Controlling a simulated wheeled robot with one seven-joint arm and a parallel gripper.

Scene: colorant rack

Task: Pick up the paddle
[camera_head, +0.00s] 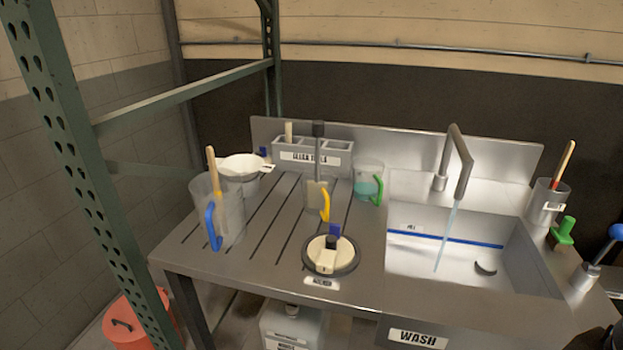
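No single item is clearly marked as the paddle; several stick-like tools stand upright in containers. A stick with a wooden handle (212,160) leans in the clear jug with a blue handle (229,212) at the left of the counter. A grey stick with a dark top (318,145) stands in the smaller jug with a yellow handle (314,197) near the middle. A wooden stick with a red lower part (565,160) stands in a labelled clear container (541,204) at the right. Their lower ends are hard to make out. My gripper is not in view.
A sink basin (405,264) with running tap (460,160) fills the right. A green-handled jug (368,180), white bowl (240,165), labelled rack (345,146) and round scale-like device (331,255) stand on the grooved counter (262,235). A green shelf post (85,160) rises at left.

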